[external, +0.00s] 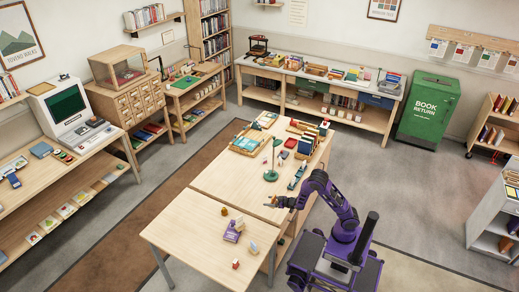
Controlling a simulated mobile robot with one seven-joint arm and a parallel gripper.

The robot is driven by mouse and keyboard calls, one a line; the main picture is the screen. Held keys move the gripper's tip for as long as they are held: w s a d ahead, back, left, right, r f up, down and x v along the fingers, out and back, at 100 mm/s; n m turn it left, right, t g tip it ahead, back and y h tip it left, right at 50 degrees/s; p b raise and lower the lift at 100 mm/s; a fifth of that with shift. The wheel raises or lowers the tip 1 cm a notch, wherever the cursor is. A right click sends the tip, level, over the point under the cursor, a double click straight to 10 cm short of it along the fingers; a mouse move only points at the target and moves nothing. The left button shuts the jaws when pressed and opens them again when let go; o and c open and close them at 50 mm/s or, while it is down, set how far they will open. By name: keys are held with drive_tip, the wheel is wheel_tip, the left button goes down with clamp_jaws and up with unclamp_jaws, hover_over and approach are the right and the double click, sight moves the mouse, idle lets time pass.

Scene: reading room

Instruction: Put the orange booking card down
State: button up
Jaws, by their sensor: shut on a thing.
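My gripper (270,203) is at the end of my purple arm, above the long wooden table (210,187), near where its two tops meet. It is shut on the orange booking card, which shows only as a tiny orange patch at the fingertips (274,198). The card's outline and tilt are too small to tell. I cannot tell how far the gripper is above the table top.
Purple items (233,231) and small blocks (236,264) stand on the near table top. A green lamp (272,174) stands just beyond my gripper. A wooden tray (249,145) and books lie farther back. Bare table surface lies left of my gripper.

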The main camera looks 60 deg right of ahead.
wheel_tip(320, 180, up, 12)
drive_tip(key=n+g+y+b, duration=0.3)
drive_tip(key=n+g+y, duration=0.1)
drive_tip(key=n+y, duration=0.55)
hover_over(211, 253)
drive_tip(key=shift+m, duration=0.25)
wheel_tip(211, 253, down, 21)
drive_tip(key=shift+s+r+b, duration=0.15)
drive_tip(key=shift+b, duration=0.55)
drive_tip(key=shift+f+b, duration=0.45)
drive_tip(key=shift+b, duration=0.05)
